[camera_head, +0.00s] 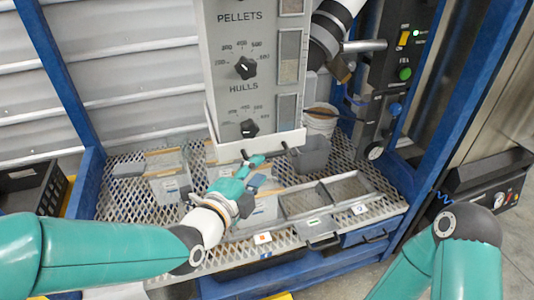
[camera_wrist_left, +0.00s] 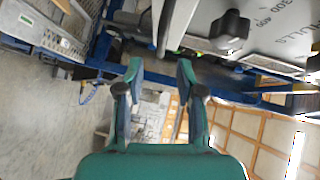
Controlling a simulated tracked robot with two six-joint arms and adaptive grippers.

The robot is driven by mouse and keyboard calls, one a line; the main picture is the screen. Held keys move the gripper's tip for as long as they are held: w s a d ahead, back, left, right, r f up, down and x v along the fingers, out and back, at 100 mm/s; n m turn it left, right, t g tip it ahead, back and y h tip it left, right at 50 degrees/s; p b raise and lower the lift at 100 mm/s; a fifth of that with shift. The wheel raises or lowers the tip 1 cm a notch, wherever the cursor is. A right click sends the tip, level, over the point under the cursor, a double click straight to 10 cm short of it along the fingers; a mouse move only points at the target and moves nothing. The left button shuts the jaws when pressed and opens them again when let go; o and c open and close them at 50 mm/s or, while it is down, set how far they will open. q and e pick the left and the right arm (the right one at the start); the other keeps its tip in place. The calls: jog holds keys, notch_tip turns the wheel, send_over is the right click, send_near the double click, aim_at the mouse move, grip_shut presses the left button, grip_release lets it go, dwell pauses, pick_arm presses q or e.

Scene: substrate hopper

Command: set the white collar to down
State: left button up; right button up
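The white collar (camera_head: 262,147) is a pale band around the foot of the grey hopper column (camera_head: 225,90), just below the lower dial. My left gripper (camera_head: 254,171) is in front of and below the collar, over the mesh deck. Its two fingers stand apart with nothing between them, as the left wrist view (camera_wrist_left: 160,72) also shows. I cannot tell whether a fingertip touches the collar. My right arm (camera_head: 465,250) shows at lower right; its gripper is out of view.
A grey cup (camera_head: 312,154) and a white bucket (camera_head: 320,120) stand right of the column. Sieve trays (camera_head: 306,203) and pale packets lie on the mesh deck (camera_head: 118,200). Blue frame posts (camera_head: 425,85) flank the station. A control panel (camera_head: 400,45) is at right.

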aim_at(271, 155)
pick_arm(q)
jog(key=x, duration=0.7)
jog(key=shift+w+p, duration=0.15)
jog(key=shift+p, duration=0.2)
grip_shut()
jog(key=shift+f, duration=0.1)
